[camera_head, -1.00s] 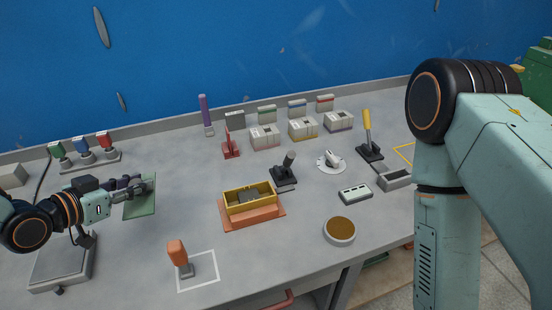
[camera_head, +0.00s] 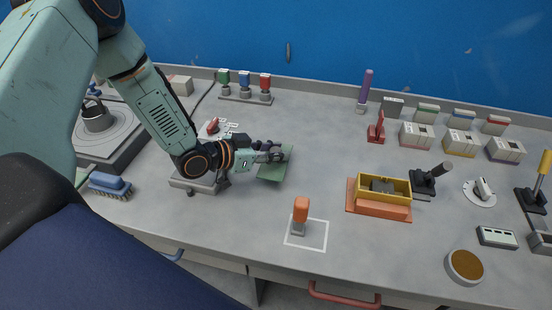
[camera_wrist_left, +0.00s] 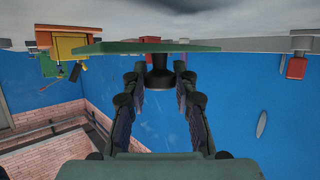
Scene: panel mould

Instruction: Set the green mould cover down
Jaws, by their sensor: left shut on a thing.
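The green mould cover (camera_head: 277,163) is a flat plate at the tip of my left gripper (camera_head: 272,153) in the head view, over the middle of the bench. The left wrist view shows the cover (camera_wrist_left: 120,47) edge-on, with its dark knob (camera_wrist_left: 160,80) between the fingers of my left gripper (camera_wrist_left: 158,88). The gripper is shut on that knob. Whether the cover touches the bench, I cannot tell. The yellow mould box (camera_head: 408,188) sits on an orange base (camera_head: 378,209) to the right, open on top with something dark inside. My right gripper is out of view.
An orange-handled tool (camera_head: 301,212) stands at the white square outline (camera_head: 325,235). A grey scale-like box (camera_head: 198,184) lies under my left arm. A purple-handled tool (camera_head: 366,88) and a red clamp (camera_head: 376,130) stand farther back. Bare bench lies between cover and mould.

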